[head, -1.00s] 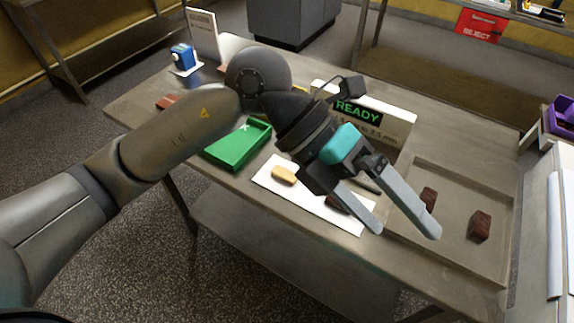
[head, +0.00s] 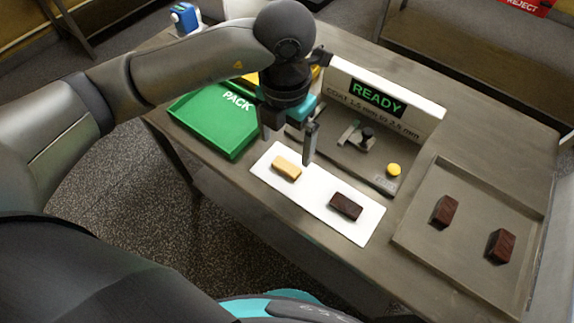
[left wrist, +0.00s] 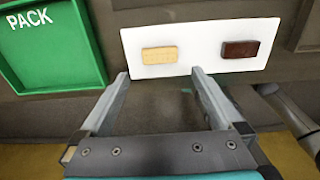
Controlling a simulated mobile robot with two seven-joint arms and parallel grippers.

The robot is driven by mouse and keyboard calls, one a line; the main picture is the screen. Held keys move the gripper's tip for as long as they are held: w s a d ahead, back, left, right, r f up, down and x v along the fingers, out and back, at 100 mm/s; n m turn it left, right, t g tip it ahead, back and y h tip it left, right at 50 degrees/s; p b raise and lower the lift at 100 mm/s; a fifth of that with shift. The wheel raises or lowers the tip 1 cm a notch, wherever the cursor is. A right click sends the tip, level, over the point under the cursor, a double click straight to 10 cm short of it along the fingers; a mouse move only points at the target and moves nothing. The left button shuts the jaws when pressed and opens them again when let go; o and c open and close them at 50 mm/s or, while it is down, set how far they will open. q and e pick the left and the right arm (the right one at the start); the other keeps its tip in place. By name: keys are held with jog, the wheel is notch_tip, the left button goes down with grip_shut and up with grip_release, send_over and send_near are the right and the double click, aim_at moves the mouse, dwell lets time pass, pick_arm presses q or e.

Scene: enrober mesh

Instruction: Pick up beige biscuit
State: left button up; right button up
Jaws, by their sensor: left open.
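The beige biscuit (head: 286,168) lies on a white sheet (head: 310,201) on the table, left of a dark brown biscuit (head: 346,206). In the left wrist view the beige biscuit (left wrist: 160,54) lies beyond the fingertips, roughly between their lines. My left gripper (head: 288,147) is open and empty, its fingers pointing down just behind the beige biscuit in the head view. The left gripper also shows in the left wrist view (left wrist: 159,74), with its fingers spread wide. My right gripper is not in view.
A green PACK tray (head: 214,120) stands to the left of the sheet. A shallow tray (head: 470,240) with two dark biscuits lies at the right.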

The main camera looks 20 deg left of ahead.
aim_at(287, 166)
pick_arm(q)
notch_tip(287, 166, down, 7)
jog(key=shift+w+f+b, duration=0.15)
jog(key=shift+b, duration=0.15)
jog(key=shift+c, duration=0.2)
jog(key=c, duration=0.8)
jog(key=shift+c, duration=0.2)
